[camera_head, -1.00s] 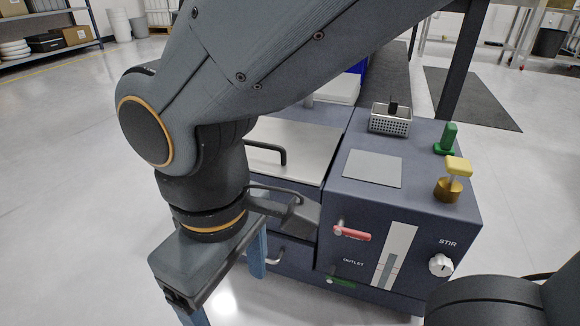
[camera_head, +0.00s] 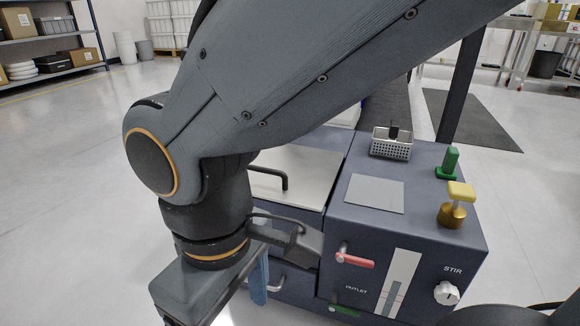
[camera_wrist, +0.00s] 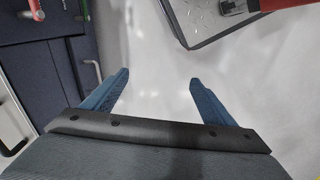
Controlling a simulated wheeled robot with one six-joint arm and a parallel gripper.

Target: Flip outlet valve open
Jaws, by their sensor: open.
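The outlet valve area is on the front of the dark blue cabinet (camera_head: 300,312), with the OUTLET label between a red handle (camera_head: 354,258) and a green lever (camera_head: 345,309) low at the picture's bottom edge. I cannot tell from the label alone which one it names. The green lever (camera_wrist: 24,15) and red handle (camera_wrist: 37,5) also show at the top left of the wrist view. My gripper (camera_wrist: 160,78) is open and empty over bare floor, its blue fingers apart. In the head view it is left of the cabinet front, apart from both handles.
The STIR knob (camera_head: 446,293) and a yellow-topped brass valve (camera_head: 456,205) are at the cabinet's right. A metal drawer handle (camera_head: 275,282) is near my gripper. Floor at left is clear.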

